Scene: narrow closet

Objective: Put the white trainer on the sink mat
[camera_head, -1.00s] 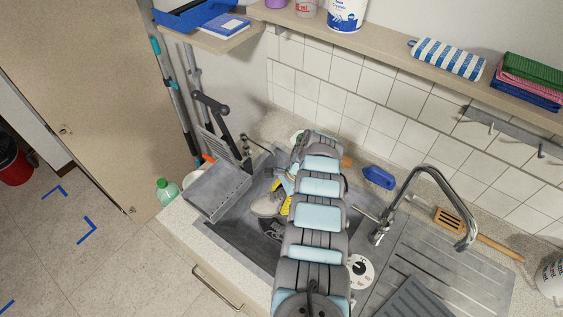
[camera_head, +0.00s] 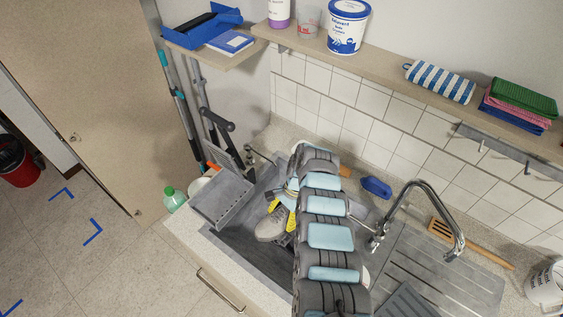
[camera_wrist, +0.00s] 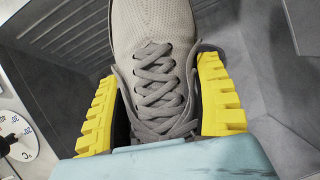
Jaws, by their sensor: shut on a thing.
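The trainer (camera_wrist: 155,60) is pale grey-beige with a mesh toe and thick grey laces. My gripper (camera_wrist: 160,105) is shut on it, a yellow ribbed finger on each side of the laced part. In the head view, my gripper (camera_head: 282,213) holds the trainer (camera_head: 270,228) over the sink basin, toe towards the left front. My arm hides the heel and part of the basin. A grey ribbed surface (camera_wrist: 70,28) shows beyond the trainer in the wrist view. I cannot tell whether it is the sink mat.
A grey tray (camera_head: 222,195) stands at the basin's left. The tap (camera_head: 435,205) rises at the right beside the ribbed drainboard (camera_head: 440,270). A blue object (camera_head: 376,187) and a wooden slotted tool (camera_head: 465,240) lie behind. A round dial (camera_wrist: 16,135) is at the wrist view's left.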

